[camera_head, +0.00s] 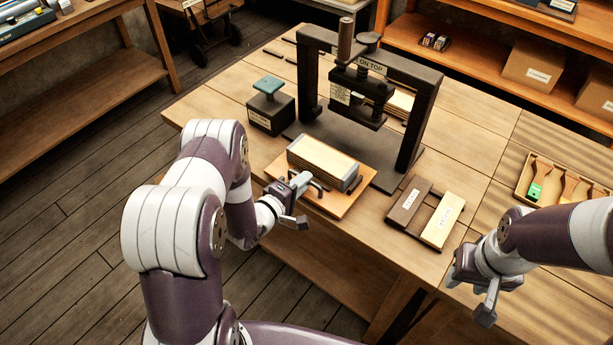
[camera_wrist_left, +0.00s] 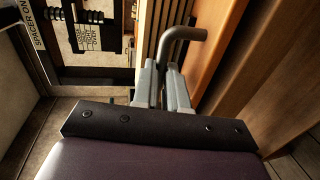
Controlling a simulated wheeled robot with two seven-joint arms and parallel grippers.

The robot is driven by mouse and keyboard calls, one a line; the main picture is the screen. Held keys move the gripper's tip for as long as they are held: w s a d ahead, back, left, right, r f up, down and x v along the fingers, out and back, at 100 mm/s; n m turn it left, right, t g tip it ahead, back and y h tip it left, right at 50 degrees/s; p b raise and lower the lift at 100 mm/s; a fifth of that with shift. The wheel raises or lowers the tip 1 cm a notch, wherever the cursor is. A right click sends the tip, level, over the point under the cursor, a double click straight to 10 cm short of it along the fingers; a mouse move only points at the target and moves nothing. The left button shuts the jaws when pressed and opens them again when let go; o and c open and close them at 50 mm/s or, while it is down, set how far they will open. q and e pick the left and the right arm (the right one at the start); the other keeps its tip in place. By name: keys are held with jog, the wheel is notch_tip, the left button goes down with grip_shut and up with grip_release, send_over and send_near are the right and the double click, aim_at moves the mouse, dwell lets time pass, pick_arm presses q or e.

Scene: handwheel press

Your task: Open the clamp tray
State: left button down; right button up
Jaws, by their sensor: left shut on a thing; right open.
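The clamp tray appears to be the orange-brown wooden board (camera_head: 336,207) in front of the press, bearing a long pale layered block (camera_head: 322,158) with a grey metal end. A bent grey metal handle (camera_wrist_left: 188,34) stands beside the layered edge in the left wrist view. My left gripper (camera_head: 300,184) is at the board's near side, its fingers (camera_wrist_left: 166,84) shut on this handle; they hide part of it. My right gripper (camera_head: 487,292) is open and empty by the table's front right, well away from the tray.
The dark press frame (camera_head: 428,100) stands behind the tray. A dark box with a teal-topped piece (camera_head: 268,86) is at its left. Dark and pale labelled blocks (camera_head: 441,226) lie to the right. A shallow wooden box (camera_head: 521,186) sits farther right.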

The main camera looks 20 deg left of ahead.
pick_arm(q)
jog(key=shift+s+a, duration=0.15)
jog(key=shift+s, duration=0.15)
jog(key=c, duration=1.2)
grip_release()
jog(key=shift+w, duration=0.1)
jog(key=b+v, duration=0.1)
jog(key=v, duration=1.1)
jog(key=shift+s+a, duration=0.1)
jog(key=shift+s, duration=0.25)
